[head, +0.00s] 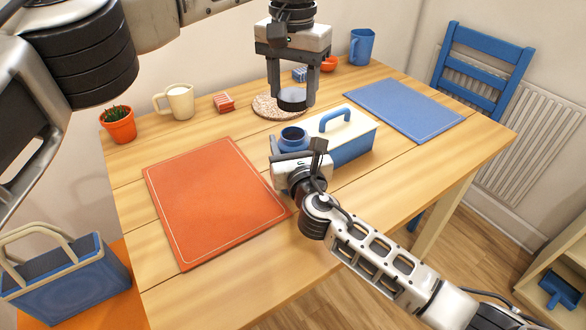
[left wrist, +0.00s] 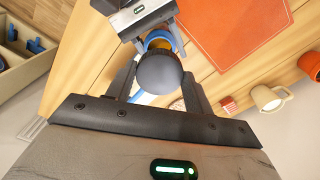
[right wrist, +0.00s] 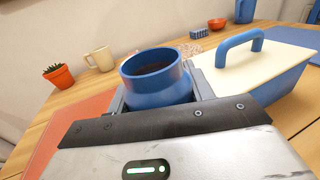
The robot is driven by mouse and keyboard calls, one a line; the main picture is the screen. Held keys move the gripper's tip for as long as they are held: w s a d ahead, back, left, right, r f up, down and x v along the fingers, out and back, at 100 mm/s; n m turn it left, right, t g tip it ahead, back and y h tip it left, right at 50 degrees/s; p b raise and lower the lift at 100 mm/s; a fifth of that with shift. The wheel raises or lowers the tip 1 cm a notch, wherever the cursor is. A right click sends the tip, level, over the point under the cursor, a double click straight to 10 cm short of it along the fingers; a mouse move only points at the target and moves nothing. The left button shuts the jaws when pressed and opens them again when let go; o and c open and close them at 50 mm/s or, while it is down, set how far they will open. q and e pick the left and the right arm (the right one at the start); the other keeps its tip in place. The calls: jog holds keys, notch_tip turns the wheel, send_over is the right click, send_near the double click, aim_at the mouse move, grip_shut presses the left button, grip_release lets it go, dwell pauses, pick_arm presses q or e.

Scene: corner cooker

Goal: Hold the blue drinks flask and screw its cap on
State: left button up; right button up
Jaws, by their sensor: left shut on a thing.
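The blue drinks flask (head: 293,138) stands upright with its mouth open and dark inside, left of a lunch box. My right gripper (head: 292,160) has its fingers on both sides of the flask, which also shows in the right wrist view (right wrist: 158,82). The dark grey cap (head: 292,101) is between the fingers of my left gripper (head: 293,92), raised and apart from the flask. In the left wrist view the cap (left wrist: 160,73) covers part of the flask's blue rim (left wrist: 165,38). The flask's lower part is hidden by my right gripper.
An orange mat (head: 215,200) lies left, a blue mat (head: 405,108) right. A mug (head: 180,103), a potted plant (head: 118,124) and a round trivet (head: 264,107) are behind.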

jog(key=c, duration=0.3)
pick_arm(q)
jog(key=shift+f, duration=2.45)
jog(key=shift+f, duration=0.1)
jog(key=shift+f, duration=0.8)
jog(key=shift+f, duration=0.55)
pick_arm(e)
jog(key=shift+f, duration=0.1)
